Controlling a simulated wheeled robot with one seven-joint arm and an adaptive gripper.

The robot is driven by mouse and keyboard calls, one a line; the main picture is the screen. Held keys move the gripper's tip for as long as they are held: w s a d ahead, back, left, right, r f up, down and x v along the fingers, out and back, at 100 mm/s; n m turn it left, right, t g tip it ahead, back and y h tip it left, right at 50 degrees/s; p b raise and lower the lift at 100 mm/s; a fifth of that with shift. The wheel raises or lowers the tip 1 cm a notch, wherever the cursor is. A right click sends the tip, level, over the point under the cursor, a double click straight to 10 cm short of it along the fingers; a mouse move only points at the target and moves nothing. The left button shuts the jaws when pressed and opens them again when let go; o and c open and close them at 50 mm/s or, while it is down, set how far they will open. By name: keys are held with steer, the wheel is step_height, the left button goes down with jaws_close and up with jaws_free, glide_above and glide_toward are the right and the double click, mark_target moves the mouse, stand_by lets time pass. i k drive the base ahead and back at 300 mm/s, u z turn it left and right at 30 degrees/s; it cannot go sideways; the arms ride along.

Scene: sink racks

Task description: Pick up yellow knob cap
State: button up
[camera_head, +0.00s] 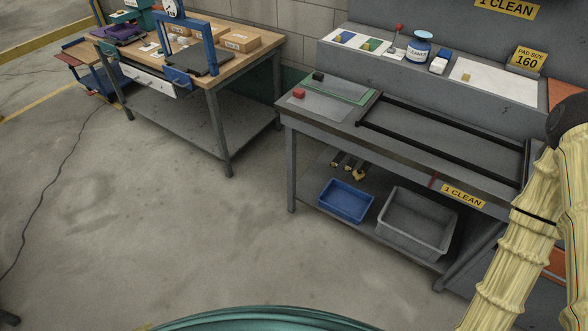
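No thing is clearly a yellow knob cap. A small yellow-tan block (467,77) lies on a white sheet on the raised back shelf of the grey bench. A small yellow piece (366,46) shows among coloured pads at the left of that shelf. Several dark items with yellow ends (358,174) lie on the bench's lower shelf. All are too small to identify surely. My arm, in a cream wrinkled sleeve, rises at the right edge; my gripper is not in view.
The grey bench (318,125) carries a red block (299,93), a black block (318,76), a black rail frame (450,139) and a blue-labelled jar (419,47). Below are a blue bin (344,201) and grey bin (415,222). A wooden workbench (255,49) stands left. Floor between is clear; a cable crosses left.

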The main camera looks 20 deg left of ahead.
mark_target(359, 173)
steer(key=u, duration=0.5)
steer(key=i, duration=0.3)
steer(key=u, duration=1.55)
steer(key=i, duration=1.75)
steer(key=z, duration=3.4)
